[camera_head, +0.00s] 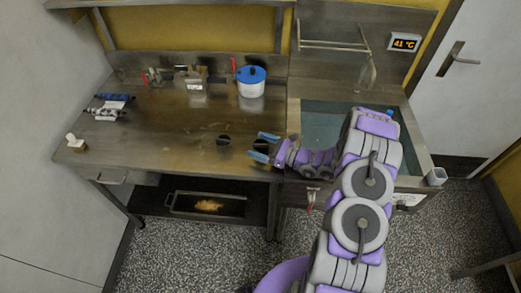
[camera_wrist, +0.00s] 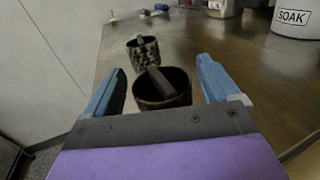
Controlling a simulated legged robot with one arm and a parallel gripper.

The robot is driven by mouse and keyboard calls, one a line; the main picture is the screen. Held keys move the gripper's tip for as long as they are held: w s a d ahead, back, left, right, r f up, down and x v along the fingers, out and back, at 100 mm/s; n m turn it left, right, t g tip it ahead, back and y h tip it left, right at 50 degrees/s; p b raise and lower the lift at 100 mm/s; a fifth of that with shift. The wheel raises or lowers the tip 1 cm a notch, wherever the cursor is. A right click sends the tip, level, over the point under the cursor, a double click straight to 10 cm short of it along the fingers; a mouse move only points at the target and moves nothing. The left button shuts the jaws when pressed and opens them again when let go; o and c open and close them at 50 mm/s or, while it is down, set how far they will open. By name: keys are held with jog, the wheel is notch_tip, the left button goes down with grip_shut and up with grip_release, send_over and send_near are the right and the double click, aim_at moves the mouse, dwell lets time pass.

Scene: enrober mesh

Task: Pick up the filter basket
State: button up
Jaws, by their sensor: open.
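Two small dark cups stand on the steel worktop. The nearer, smooth-walled cup (camera_wrist: 163,92) has a flat bar standing across its mouth and lies ahead of my gripper (camera_wrist: 162,70), between the lines of its fingers. The farther cup (camera_wrist: 143,52) has a speckled, mesh-like wall and also a bar at its mouth; it looks like the filter basket, and shows in the head view as the left dark cup (camera_head: 223,141). In the head view my gripper (camera_head: 259,145) is open, blue fingers spread, low over the worktop. Whether the fingers flank the nearer cup's wall is unclear.
A white pot with a blue lid (camera_head: 251,81), labelled SOAK in the wrist view, stands at the back. A sink (camera_head: 320,125) lies to the right, partly behind my arm. Small tools (camera_head: 112,104) lie at the left. The worktop (camera_head: 160,135) left of the cups is clear.

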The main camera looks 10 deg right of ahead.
jog(key=shift+x, duration=1.05)
jog(key=shift+d, duration=0.1)
jog(key=shift+d, duration=0.1)
jog(key=shift+d, duration=0.15)
jog(key=shift+c, duration=1.4)
jog(key=shift+a, duration=0.2)
jog(key=c, duration=0.8)
